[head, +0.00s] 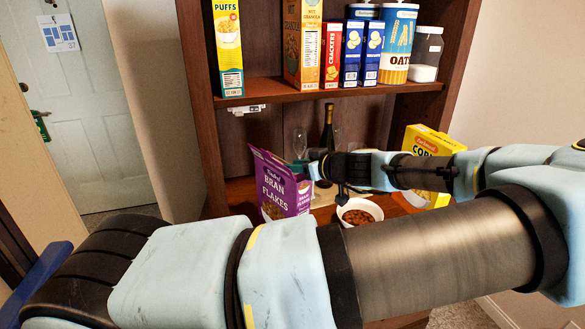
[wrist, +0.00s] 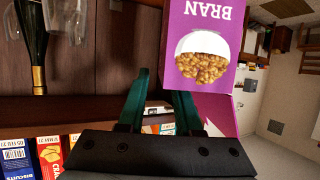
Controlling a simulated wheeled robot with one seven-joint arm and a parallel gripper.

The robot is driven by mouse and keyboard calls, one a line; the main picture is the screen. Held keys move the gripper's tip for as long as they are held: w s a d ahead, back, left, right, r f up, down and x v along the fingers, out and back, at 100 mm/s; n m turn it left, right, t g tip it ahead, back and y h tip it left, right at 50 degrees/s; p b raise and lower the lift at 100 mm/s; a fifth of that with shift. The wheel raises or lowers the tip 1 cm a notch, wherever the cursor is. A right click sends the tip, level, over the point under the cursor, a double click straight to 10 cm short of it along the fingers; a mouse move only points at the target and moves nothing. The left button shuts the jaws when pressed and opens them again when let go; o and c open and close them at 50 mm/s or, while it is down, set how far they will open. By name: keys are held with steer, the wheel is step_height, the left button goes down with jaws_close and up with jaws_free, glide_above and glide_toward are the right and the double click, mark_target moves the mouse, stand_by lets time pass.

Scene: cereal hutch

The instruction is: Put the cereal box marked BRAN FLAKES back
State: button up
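The purple BRAN FLAKES box (head: 284,190) stands upright on the lower counter of the hutch, left of the bowl. In the wrist view the box (wrist: 208,25) appears upside down at the upper middle, with a bowl picture on its face. My gripper (head: 312,166) is at the box's upper right edge in the head view. Its green fingers (wrist: 160,85) are spread apart in the wrist view, close beside the box. The box seems to hide the tip of the right-hand finger. I cannot tell whether a finger touches it.
The upper shelf (head: 300,93) holds a yellow PUFFS box (head: 228,50), a granola box (head: 303,45), crackers (head: 332,57), blue biscuit boxes and an oats canister (head: 397,45). Bare shelf lies between PUFFS and granola. A cereal bowl (head: 348,221), yellow CORN box (head: 420,145) and bottle (head: 327,125) stand below.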

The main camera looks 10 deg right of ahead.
steer(key=b+v, duration=0.3)
steer(key=v, duration=0.7)
steer(key=shift+s, duration=0.3)
steer(key=shift+s+d+r, duration=0.1)
steer(key=shift+d, duration=0.1)
